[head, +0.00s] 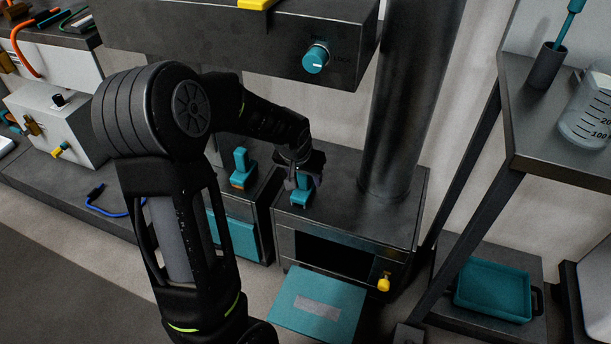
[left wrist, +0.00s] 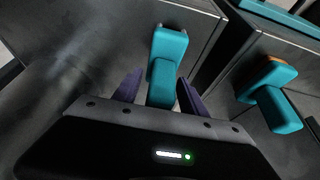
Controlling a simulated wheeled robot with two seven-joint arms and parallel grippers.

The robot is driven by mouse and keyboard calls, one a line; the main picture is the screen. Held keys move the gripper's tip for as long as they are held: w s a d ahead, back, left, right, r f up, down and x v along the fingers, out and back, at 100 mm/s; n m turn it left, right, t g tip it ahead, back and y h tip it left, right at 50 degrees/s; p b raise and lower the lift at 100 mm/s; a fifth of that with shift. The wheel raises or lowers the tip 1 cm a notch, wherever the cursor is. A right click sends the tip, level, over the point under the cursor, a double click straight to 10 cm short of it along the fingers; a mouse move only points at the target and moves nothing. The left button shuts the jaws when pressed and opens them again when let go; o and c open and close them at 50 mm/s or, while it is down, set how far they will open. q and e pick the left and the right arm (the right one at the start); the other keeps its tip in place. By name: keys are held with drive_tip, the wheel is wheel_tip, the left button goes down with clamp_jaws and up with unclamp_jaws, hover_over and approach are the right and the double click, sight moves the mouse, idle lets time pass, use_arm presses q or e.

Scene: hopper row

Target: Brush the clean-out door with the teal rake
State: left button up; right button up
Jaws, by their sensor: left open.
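The teal clean-out door (head: 310,308) with a grey label hangs open, low in front of a dark cabinet (head: 400,205) with a dark opening. A long-handled teal tool (head: 562,30), perhaps the rake, stands in a dark cup (head: 546,67) at the upper right; its lower end is hidden. My left gripper (head: 304,172) is over the cabinet top at a teal handle-shaped piece (head: 300,196). In the left wrist view my left gripper (left wrist: 158,92) is open, its purple fingers either side of this teal piece (left wrist: 168,48). I cannot tell whether they touch it. My right gripper is out of view.
A second teal handle-shaped piece (head: 241,165) stands on the neighbouring cabinet to the left. A thick dark pipe (head: 410,100) rises behind the left gripper. A shelf (head: 545,135) with a beaker (head: 588,112) is at right, above a teal tray (head: 493,292). A teal knob (head: 315,60) is above.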

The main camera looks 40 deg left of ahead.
use_arm(q)
drive_tip(key=shift+r+p, duration=0.45)
drive_tip(key=shift+r, duration=0.35)
clamp_jaws()
idle(0.5)
